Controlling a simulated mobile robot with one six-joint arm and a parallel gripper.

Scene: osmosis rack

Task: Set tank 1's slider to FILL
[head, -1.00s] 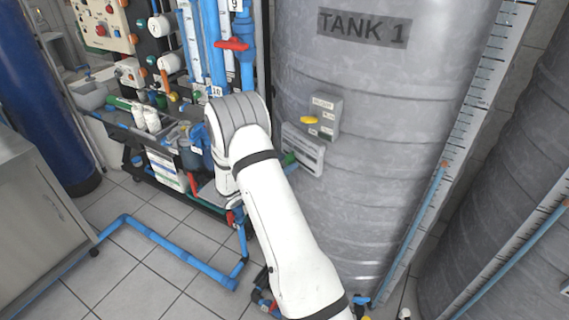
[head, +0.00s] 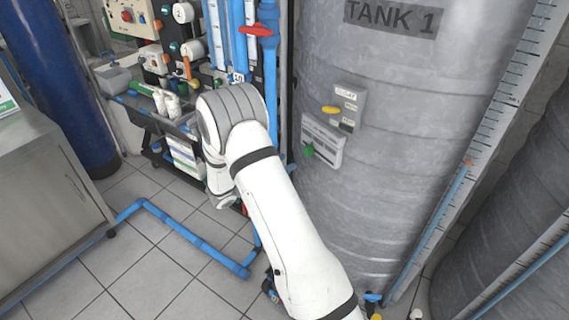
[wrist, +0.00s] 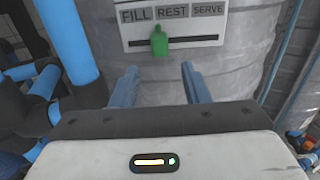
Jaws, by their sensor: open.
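Tank 1 (head: 420,120) is a big grey ribbed cylinder with its name on a plate. Its slider panel (head: 327,137) is pale, with a green knob (head: 308,150) at its left part. In the wrist view the panel (wrist: 198,28) carries the labels FILL, REST and SERVE above a dark slot. The green slider knob (wrist: 159,41) appears under the left edge of REST, right of FILL. My gripper (wrist: 158,76) is open, its two blue fingers apart and below the knob in the picture, one to each side. Nothing is between them. In the head view my arm hides the gripper.
A grey box with a yellow knob (head: 331,110) sits just above the slider panel. Blue pipes (wrist: 70,45) stand close left of my gripper. A pipe and valve rack (head: 190,60) is left of the tank. A blue floor pipe (head: 190,237) crosses the tiles.

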